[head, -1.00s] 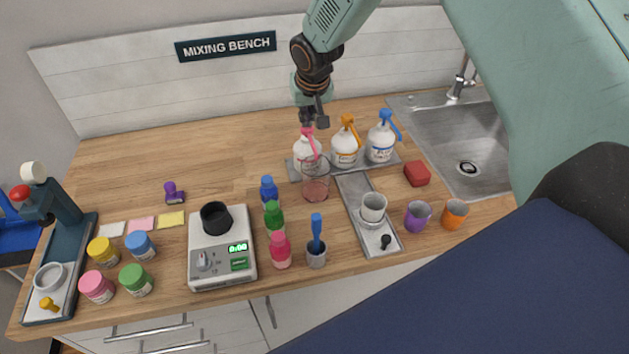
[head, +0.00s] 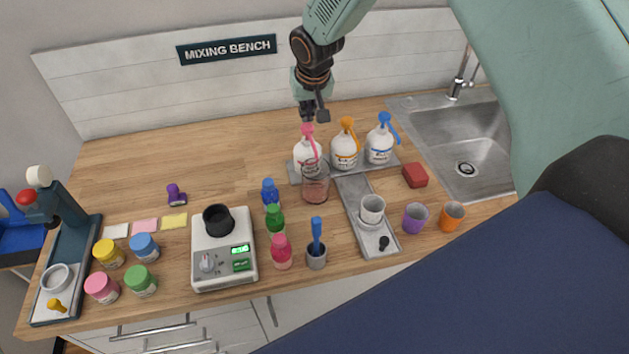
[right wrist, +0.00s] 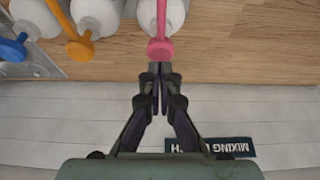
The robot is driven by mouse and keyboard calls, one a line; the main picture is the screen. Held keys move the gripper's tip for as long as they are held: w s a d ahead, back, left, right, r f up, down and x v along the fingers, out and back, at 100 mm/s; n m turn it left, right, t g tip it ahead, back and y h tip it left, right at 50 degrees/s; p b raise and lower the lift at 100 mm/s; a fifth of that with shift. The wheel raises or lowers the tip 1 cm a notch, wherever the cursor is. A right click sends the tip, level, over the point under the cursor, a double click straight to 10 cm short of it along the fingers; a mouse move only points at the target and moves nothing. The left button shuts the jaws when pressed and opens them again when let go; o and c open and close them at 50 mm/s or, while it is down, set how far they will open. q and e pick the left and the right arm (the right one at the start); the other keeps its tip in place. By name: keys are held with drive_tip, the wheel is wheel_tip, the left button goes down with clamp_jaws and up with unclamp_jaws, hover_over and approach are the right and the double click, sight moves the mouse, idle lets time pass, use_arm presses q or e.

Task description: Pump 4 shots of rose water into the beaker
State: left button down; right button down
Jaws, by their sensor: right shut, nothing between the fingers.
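The pump bottle with the pink pump head (head: 307,152) stands at the left end of a grey tray, its nozzle pointing toward the front. A clear glass beaker (head: 315,190) with pinkish contents or tint stands right in front of it, below the nozzle. My right gripper (head: 308,116) is shut and empty, just above and behind the pink pump head. In the right wrist view, the shut fingertips (right wrist: 155,72) lie close to the pink pump head (right wrist: 160,49); I cannot tell whether they touch. Label text is too small to read. My left gripper is not in view.
Bottles with orange (head: 345,151) and blue (head: 380,143) pumps stand to the right on the same tray. A scale (head: 222,270) with a black cup, small colored bottles, jars and cups fill the front. A sink (head: 470,150) is at the right. The back-left counter is clear.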

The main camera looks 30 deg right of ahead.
idle(0.3)
wheel_tip(320, 180, up, 4)
drive_tip(key=p, duration=0.3)
wheel_tip(320, 180, up, 2)
drive_tip(key=shift+r+p, duration=0.1)
drive_tip(key=shift+p, duration=0.4)
idle(0.3)
